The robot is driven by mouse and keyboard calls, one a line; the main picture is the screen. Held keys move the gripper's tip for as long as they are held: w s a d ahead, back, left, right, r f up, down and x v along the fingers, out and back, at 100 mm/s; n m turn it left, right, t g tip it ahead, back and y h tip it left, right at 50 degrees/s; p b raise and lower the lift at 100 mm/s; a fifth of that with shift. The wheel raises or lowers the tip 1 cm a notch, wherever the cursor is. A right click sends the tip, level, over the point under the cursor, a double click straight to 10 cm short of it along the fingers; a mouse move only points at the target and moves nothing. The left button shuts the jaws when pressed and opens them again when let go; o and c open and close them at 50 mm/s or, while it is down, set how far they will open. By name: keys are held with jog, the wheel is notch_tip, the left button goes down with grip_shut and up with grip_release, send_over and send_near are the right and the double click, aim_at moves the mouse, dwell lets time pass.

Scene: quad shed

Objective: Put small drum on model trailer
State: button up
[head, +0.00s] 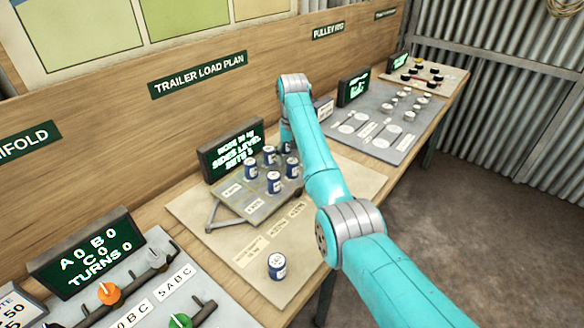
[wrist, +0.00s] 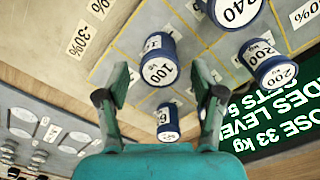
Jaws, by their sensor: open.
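The model trailer (head: 232,197) is a grey flat bed with a drawbar at its front left, on a pale board. Several blue-and-white drums stand on it, one of them here (head: 274,182). Another blue-and-white drum (head: 277,266) stands alone on the board, off the trailer. In the wrist view I see drums marked 100 (wrist: 160,62), 200 (wrist: 268,62) and 240 (wrist: 236,10), and a smaller one (wrist: 168,122) whose mark is partly unreadable. My gripper (wrist: 160,72) is open over the trailer, its fingers apart on either side of the 100 drum's image. Contact is unclear. My arm hides the gripper in the head view.
A lit screen (head: 233,150) stands close behind the trailer. A valve panel (head: 150,285) is at the lower left, and a grey pulley panel (head: 375,130) is to the right. The board around the lone drum is mostly clear.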

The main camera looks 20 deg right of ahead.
aim_at(293, 161)
notch_tip(293, 161, up, 8)
jog(key=shift+f, duration=0.2)
